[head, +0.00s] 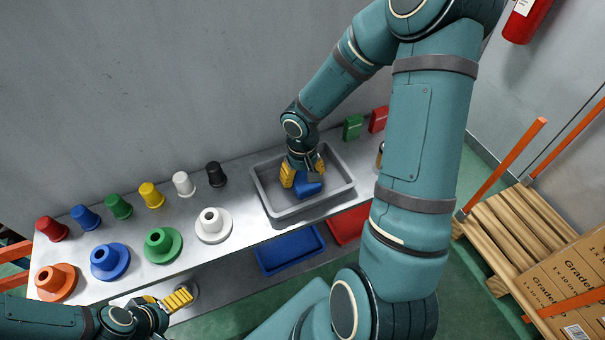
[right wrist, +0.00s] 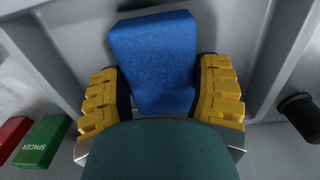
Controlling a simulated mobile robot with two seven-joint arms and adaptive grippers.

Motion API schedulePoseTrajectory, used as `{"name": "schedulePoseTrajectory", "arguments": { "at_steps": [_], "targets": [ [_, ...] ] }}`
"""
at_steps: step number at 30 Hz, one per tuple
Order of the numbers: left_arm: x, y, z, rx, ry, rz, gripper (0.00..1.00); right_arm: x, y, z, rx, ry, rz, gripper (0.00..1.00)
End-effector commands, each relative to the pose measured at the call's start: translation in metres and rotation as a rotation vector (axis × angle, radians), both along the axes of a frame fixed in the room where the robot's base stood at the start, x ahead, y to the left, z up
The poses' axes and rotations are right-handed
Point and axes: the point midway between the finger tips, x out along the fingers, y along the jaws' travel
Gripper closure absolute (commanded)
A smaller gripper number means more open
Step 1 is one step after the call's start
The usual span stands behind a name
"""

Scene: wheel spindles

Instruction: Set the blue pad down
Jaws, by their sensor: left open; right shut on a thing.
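The blue pad (head: 309,187) is between the yellow fingers of my right gripper (head: 303,177), within the walls of the grey tray (head: 262,190) on the bench. In the right wrist view the pad (right wrist: 154,60) stands up between both fingers of the right gripper (right wrist: 160,95), which is shut on it. I cannot tell whether the pad touches the tray floor. My left gripper (head: 178,299) is open and empty at the front left of the bench, apart from the pad.
Colored spindles, such as an orange one (head: 57,282) and a white one (head: 212,225), stand left of the tray. Several colored cups line the back. Green (head: 353,128) and red (head: 379,119) blocks stand right of the tray. A blue bin (head: 290,250) sits below.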

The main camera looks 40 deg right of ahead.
Motion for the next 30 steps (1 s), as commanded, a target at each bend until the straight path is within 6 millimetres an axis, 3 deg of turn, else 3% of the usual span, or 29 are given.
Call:
{"name": "schedulePoseTrajectory", "arguments": {
  "at_steps": [2, 3, 5, 17, 30],
  "targets": [
    [0.000, 0.000, -0.002, 0.000, 0.001, 0.000, 0.13, 0.000, 0.000, -0.002, 0.000, 0.000, 0.000, 0.73],
    [-0.001, 0.000, -0.002, 0.000, 0.001, 0.000, 0.13, 0.000, 0.000, -0.002, 0.000, 0.000, 0.000, 0.21],
    [0.000, 0.000, -0.002, 0.000, 0.001, 0.000, 0.13, 0.000, 0.000, -0.001, 0.000, 0.000, 0.000, 0.03],
    [0.000, 0.000, 0.002, 0.000, -0.001, 0.000, 0.13, 0.000, 0.000, 0.003, -0.001, -0.001, 0.000, 0.03],
    [0.008, 0.001, 0.024, 0.004, -0.017, 0.013, 0.13, 0.001, 0.000, 0.086, -0.004, -0.005, -0.001, 0.03]
  ]
}}
